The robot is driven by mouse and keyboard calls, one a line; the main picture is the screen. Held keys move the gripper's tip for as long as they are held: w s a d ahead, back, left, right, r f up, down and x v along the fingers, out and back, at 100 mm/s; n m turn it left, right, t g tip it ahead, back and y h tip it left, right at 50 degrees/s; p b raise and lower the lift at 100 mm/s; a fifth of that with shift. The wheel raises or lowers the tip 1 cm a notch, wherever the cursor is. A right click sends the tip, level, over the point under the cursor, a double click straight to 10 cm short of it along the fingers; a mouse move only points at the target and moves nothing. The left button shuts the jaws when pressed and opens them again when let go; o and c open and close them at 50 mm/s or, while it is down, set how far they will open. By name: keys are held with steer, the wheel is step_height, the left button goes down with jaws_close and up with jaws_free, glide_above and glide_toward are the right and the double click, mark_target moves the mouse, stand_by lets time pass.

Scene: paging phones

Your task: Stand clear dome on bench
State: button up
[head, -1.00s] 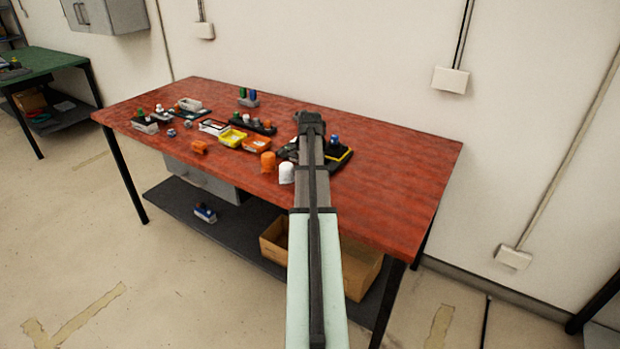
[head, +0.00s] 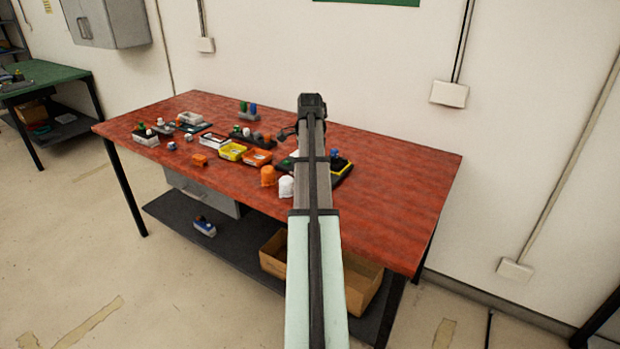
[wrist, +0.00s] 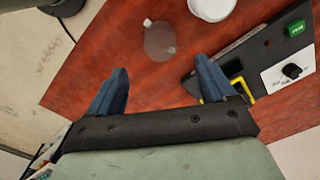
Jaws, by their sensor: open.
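In the wrist view, the clear dome (wrist: 160,42) is a see-through rounded piece with a small white part at its upper left. It is on the red bench (wrist: 105,50), just beyond my fingertips; I cannot tell whether it is upright or on its side. My gripper (wrist: 161,68) has two blue-grey fingers spread apart with nothing between them. In the head view my arm crosses the bench (head: 395,190) and hides its tip. I cannot make out the dome there.
In the wrist view, a dark panel (wrist: 265,60) with a green button and black knob lies right of the fingers, and a white round piece (wrist: 212,8) at the top. In the head view, orange (head: 268,177) and white (head: 286,187) covers stand left of my arm. The bench's right side is clear.

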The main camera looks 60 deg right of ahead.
steer(key=shift+r, duration=1.15)
